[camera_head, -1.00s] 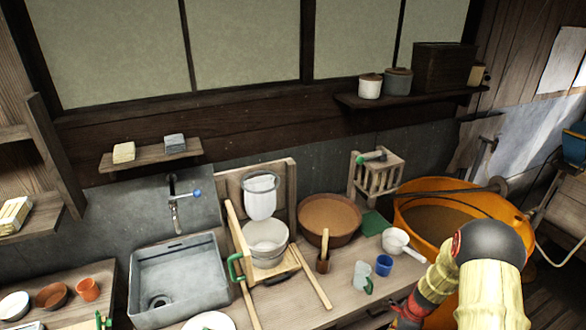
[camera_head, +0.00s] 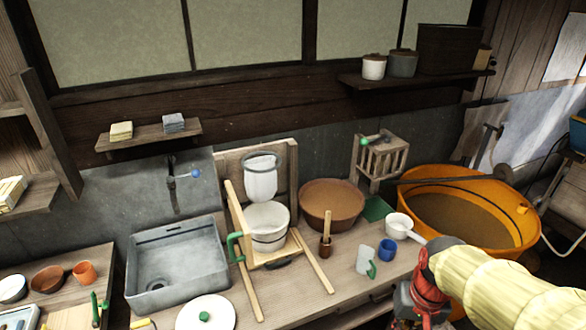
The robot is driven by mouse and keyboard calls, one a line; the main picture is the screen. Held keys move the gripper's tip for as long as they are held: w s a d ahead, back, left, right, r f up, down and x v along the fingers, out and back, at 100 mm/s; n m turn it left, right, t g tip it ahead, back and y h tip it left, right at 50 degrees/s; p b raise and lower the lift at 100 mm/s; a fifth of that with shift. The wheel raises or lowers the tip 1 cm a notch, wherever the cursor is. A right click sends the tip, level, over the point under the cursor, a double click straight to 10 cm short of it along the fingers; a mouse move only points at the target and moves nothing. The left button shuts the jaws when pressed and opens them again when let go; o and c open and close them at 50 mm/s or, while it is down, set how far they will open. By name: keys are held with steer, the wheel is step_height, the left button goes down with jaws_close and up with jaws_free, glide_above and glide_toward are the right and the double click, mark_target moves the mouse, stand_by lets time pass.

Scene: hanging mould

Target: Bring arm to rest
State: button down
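My arm, in a pale yellow sleeve, enters from the lower right. My gripper (camera_head: 418,308), red and black at the wrist, hangs at the bottom edge, in front of the counter's right end. Its fingertips are not clearly visible, and I see nothing held. A white mould (camera_head: 261,178) hangs on a wooden frame above a white bowl (camera_head: 267,226). My gripper is well to the right of both and apart from them.
A large orange tub (camera_head: 470,200) stands behind my arm. A white ladle (camera_head: 400,226), blue cup (camera_head: 387,250), pale mug (camera_head: 365,262) and brown basin (camera_head: 331,204) are on the counter left of it. A grey sink (camera_head: 176,272) and white lid (camera_head: 205,315) are farther left.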

steer(key=s+a+r+n+t+b, duration=0.2)
steer(key=s+a+r+t+b, duration=0.2)
steer(key=r, duration=0.3)
steer(key=shift+s+a+r+t, duration=0.2)
steer(key=shift+s+t, duration=0.1)
steer(key=shift+s, duration=0.5)
